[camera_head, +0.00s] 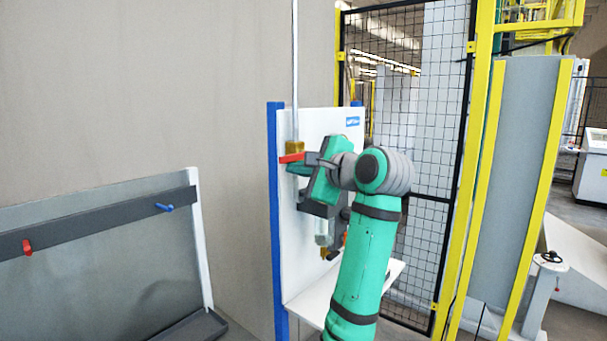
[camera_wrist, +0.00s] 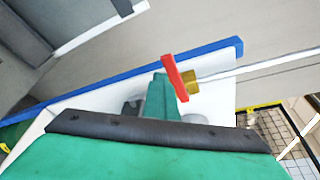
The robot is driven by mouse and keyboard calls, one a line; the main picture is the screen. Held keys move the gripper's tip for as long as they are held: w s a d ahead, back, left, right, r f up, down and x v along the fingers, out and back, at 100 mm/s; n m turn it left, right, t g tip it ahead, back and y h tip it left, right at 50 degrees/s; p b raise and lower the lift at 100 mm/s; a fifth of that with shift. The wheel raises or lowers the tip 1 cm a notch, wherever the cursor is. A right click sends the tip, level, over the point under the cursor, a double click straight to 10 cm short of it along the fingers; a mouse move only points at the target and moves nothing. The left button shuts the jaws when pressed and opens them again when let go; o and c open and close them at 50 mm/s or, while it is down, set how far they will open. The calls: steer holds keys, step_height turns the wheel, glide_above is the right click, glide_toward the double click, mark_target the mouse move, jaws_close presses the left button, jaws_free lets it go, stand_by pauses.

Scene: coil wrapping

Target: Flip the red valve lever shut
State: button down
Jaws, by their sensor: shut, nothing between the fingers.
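The red valve lever (camera_head: 291,158) sits at the brass valve body (camera_head: 294,146) on a thin vertical pipe, at the left part of the white panel. It lies crosswise to the pipe. In the wrist view the lever (camera_wrist: 176,80) also stands across the line of the pipe, against the brass body (camera_wrist: 191,87). My gripper (camera_head: 298,169) is just below the lever in the head view, shut and empty. In the wrist view my gripper (camera_wrist: 160,80) reaches close beside the lever. I cannot tell whether they touch.
The white panel (camera_head: 315,125) has a blue edge post (camera_head: 276,220) and a white shelf (camera_head: 315,303) below. A grey board with a dark rail (camera_head: 100,222) carrying small red and blue handles stands left. A black mesh fence (camera_head: 420,90) with yellow posts stands behind.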

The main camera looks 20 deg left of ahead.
steer(key=shift+s+r, duration=0.2)
steer(key=shift+r, duration=0.55)
steer(key=shift+f, duration=0.1)
step_height(320, 180, down, 5)
steer(key=s+d+r, duration=0.2)
steer(key=d+r, duration=0.1)
steer(key=d, duration=0.6)
steer(key=shift+s, duration=0.35)
steer(key=shift+r, duration=0.1)
